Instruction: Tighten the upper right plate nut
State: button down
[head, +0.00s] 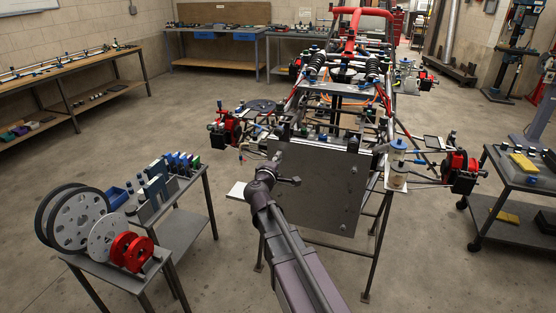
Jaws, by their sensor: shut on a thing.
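The grey square plate (318,200) stands upright at the front end of the tube chassis. A small round fastener, the upper right plate nut (354,170), shows near its right edge; another, the lower right nut (344,226), sits below it. The left edge of the plate is partly hidden by my arm.
The chassis (362,45) rests on a stand. A bench with reels (80,217) and blocks stands at the left. A cart (515,170) with a yellow item stands at the right. A clear jar (398,165) sits right of the plate. Floor between is free.

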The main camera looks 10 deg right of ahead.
jog(key=shift+m, duration=0.3)
jog(key=shift+s, duration=0.1)
jog(key=c, duration=0.6)
grip_release()
jog(key=shift+o, duration=0.2)
jog(key=v, duration=1.2)
